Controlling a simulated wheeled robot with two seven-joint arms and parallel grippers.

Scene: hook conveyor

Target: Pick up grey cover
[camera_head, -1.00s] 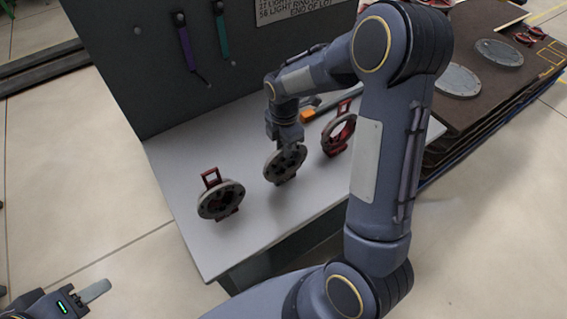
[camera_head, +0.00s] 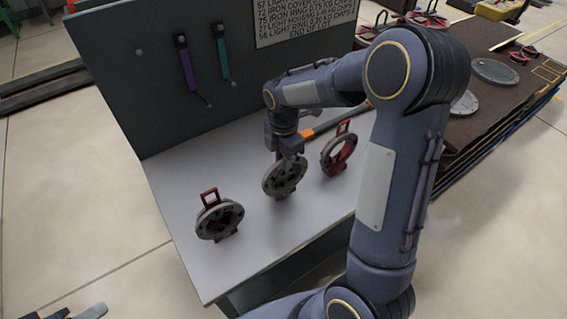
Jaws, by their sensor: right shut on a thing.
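A round grey cover (camera_head: 284,178) with holes stands tilted at the middle of the light work table (camera_head: 265,235). My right gripper (camera_head: 289,154) comes down on its upper edge and is shut on it. The cover's lower edge is at or just above the table; I cannot tell if it touches. Another grey cover (camera_head: 219,221) sits against a red holder (camera_head: 209,195) to the left. My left gripper (camera_head: 90,312) shows only partly at the bottom left edge.
A dark panel (camera_head: 130,85) with a purple tool (camera_head: 186,65), a green tool (camera_head: 222,55) and a text sign (camera_head: 300,18) rises behind the table. An orange-handled tool (camera_head: 312,134) lies behind the gripper. A brown bench (camera_head: 480,120) with grey discs stands right.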

